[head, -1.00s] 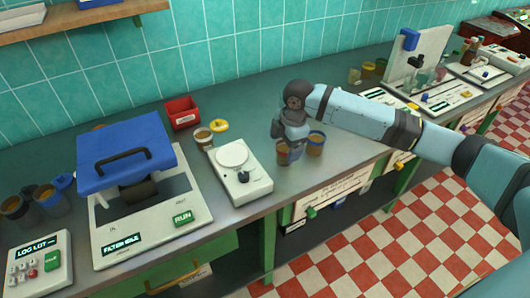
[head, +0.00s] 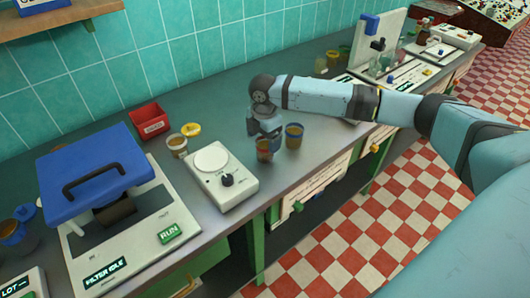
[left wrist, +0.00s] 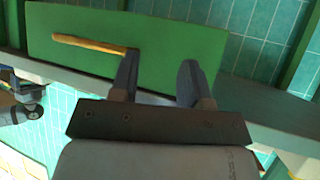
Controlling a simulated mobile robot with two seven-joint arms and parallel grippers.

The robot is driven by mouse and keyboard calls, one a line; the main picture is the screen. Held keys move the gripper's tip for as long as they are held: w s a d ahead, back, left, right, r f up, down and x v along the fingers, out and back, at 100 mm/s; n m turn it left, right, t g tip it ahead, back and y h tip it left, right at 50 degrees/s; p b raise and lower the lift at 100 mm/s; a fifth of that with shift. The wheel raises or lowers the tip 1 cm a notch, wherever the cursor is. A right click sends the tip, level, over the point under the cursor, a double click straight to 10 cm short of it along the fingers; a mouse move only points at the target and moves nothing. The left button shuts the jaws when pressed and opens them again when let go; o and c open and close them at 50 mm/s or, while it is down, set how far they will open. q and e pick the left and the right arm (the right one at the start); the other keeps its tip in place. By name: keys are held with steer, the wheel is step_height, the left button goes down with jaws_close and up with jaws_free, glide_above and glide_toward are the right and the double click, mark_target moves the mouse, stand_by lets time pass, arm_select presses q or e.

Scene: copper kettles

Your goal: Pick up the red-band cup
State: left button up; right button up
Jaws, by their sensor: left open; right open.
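The red-band cup (head: 264,152) stands on the grey bench near its front edge, with a reddish band and brown contents. My right gripper (head: 264,141) is right over it, pointing down and open. The gripper hides part of the cup, and I cannot tell whether the fingers touch it. A similar cup with a blue band (head: 294,137) stands close by on the right. My left gripper (left wrist: 157,78) shows in the left wrist view, open and empty, in front of a green panel with a yellow handle.
A white device with a round plate (head: 220,177) stands left of the cups. Further left are a pale-rimmed cup (head: 177,146), a yellow lid (head: 191,129), a red bin (head: 147,120) and the blue-topped filter machine (head: 95,175). Bench behind the cups is clear.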

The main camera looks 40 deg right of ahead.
mark_target(265, 150)
steer(key=f, duration=0.5)
steer(key=shift+s+d+f, duration=0.1)
steer(key=shift+s+f, duration=0.05)
steer(key=shift+s, duration=0.05)
steer(key=c, duration=1)
